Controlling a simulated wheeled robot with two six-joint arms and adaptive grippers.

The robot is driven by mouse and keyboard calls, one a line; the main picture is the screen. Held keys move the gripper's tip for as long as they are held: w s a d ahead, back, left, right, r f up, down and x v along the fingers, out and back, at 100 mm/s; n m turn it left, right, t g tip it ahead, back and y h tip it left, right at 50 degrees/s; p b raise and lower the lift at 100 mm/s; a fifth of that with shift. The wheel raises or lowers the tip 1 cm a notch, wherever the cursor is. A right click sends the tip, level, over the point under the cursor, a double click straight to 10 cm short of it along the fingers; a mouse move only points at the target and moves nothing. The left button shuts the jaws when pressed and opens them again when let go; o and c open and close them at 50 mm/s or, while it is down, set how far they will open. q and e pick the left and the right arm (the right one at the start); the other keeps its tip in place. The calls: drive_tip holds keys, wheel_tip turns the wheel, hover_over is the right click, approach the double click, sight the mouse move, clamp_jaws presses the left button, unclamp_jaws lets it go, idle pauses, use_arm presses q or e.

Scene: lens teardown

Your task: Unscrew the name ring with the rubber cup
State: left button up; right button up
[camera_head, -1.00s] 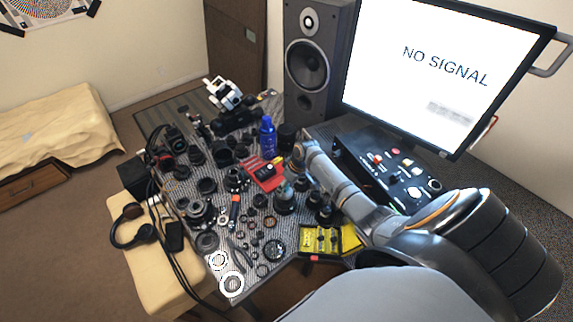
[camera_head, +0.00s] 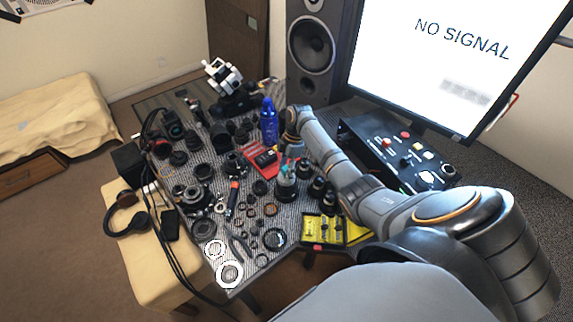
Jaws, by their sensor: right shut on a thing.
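My right arm reaches in from the lower right over the workbench. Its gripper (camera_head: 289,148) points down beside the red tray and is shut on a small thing. The wrist and the clutter hide most of that thing, so I cannot tell whether it is the rubber cup. Several lens parts and dark rings lie on the striped mat (camera_head: 243,262). One lens body (camera_head: 197,198) is at the mat's left. I cannot tell which part carries the name ring. My left gripper is not in view.
A blue bottle (camera_head: 269,122) stands just left of my right wrist. A pot of tools (camera_head: 286,185) stands below the gripper. A yellow case (camera_head: 324,230) lies near the front edge, with a black control box (camera_head: 395,155) to the right. White rings (camera_head: 230,274) lie at the front corner.

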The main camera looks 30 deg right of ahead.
drive_tip(key=shift+s+a+f+n+g+b, duration=0.15)
drive_tip(key=shift+f+n+g+b, duration=0.3)
drive_tip(key=shift+n, duration=0.75)
drive_tip(key=shift+r, duration=0.15)
drive_tip(key=shift+r+p, duration=0.75)
drive_tip(key=shift+p, duration=0.15)
drive_tip(key=shift+w+r+p, duration=0.2)
drive_tip(key=shift+r+p, duration=0.7)
wheel_tip(320, 180, up, 3)
drive_tip(key=p, duration=0.3)
drive_tip(key=shift+r+p, duration=0.1)
drive_tip(key=shift+p, duration=0.2)
